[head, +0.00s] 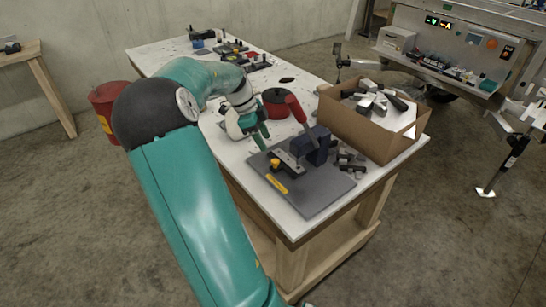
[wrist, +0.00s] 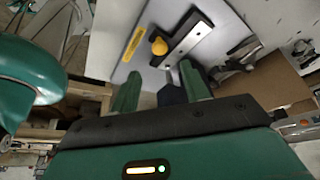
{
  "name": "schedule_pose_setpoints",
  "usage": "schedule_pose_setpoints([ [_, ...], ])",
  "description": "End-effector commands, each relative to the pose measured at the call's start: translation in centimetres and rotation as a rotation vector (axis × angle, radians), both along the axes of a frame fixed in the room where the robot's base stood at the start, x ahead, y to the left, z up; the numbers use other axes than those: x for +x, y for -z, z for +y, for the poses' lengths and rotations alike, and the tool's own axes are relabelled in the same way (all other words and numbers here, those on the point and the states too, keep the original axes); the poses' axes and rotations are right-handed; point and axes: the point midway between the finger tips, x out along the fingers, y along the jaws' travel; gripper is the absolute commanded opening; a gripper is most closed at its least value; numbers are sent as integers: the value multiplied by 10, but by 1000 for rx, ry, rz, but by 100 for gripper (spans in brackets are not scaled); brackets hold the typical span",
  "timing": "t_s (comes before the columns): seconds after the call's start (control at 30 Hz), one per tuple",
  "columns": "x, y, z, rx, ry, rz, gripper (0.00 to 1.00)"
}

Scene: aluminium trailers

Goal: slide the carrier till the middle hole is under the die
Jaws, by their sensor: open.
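The carrier (head: 290,163) is a dark bar with a silver top strip and a yellow knob (head: 275,163) near one end. It lies on a grey base plate (head: 313,197), running up to the dark blue press (head: 318,146) with a red handle (head: 296,108). In the wrist view the carrier's silver strip (wrist: 190,40) and yellow knob (wrist: 158,46) show beyond the fingertips. My gripper (head: 261,138) is open and empty, above the plate's far left edge, apart from the knob. It also shows in the wrist view (wrist: 160,75). The die and the middle hole cannot be made out.
A cardboard box (head: 365,130) of metal parts stands right of the press. Several small dark parts (head: 347,162) lie beside the plate. A red round container (head: 277,103) stands behind. The plate's front is clear, near the table's front edge.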

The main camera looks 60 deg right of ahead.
Motion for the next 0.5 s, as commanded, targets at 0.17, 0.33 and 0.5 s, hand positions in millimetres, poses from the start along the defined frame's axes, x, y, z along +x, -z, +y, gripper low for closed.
schedule_pose_setpoints([
  [0.17, -14, 34, -4, 3, 2, 3, 46],
  [0.33, -25, 61, -7, 3, 0, 1, 46],
  [0.5, -30, 75, -10, 0, 0, -1, 46],
])
